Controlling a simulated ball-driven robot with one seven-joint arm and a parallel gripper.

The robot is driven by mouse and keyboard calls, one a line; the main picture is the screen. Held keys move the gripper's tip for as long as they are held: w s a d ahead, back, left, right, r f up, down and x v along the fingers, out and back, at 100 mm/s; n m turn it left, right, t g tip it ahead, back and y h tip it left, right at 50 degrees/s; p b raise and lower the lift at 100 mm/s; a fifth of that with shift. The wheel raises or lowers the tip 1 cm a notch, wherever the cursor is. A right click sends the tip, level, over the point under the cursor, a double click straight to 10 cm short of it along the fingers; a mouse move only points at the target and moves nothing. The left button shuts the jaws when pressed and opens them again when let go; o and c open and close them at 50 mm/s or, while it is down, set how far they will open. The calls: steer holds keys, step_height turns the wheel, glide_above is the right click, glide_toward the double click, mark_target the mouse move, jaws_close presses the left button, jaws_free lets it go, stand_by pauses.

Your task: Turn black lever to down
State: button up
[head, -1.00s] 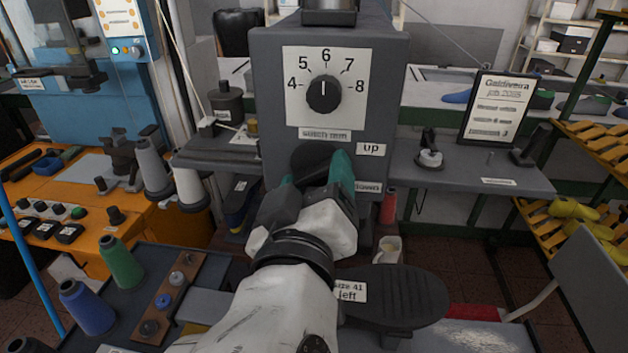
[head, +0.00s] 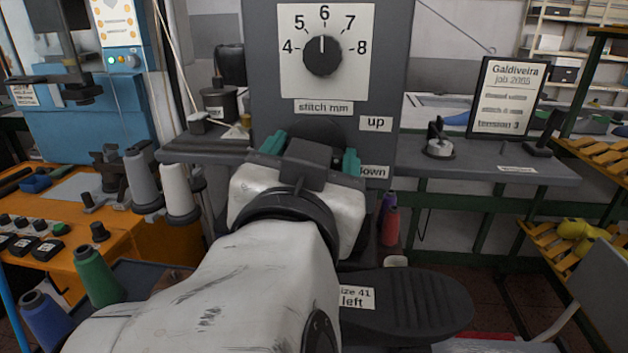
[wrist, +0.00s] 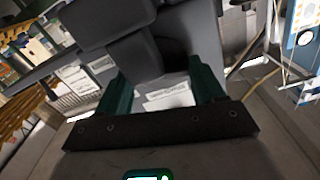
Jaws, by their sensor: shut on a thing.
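The black lever is on the front of the grey machine (head: 262,80), below the dial. Its dark round part (head: 320,128) shows just above my gripper (head: 312,153), which hides the rest. In the wrist view a dark part (wrist: 172,60) stands at the teal fingers, and my gripper (wrist: 160,88) is shut on the lever. The right finger is left of the "down" label (head: 374,172), lower than the "up" label (head: 376,124). The lever's exact angle is hidden.
A dial (head: 322,56) with its pointer at 6 is above. A black sole marked "size 41 left" (head: 420,305) lies below right. Thread spools (head: 95,275) stand at left. A framed job card (head: 503,97) stands on the right shelf.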

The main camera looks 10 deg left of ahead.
steer(key=shift+f+m+b, duration=0.15)
steer(key=shift+m+b, duration=1.55)
steer(key=shift+m, duration=0.6)
steer(key=o, duration=1)
steer(key=shift+o, duration=0.2)
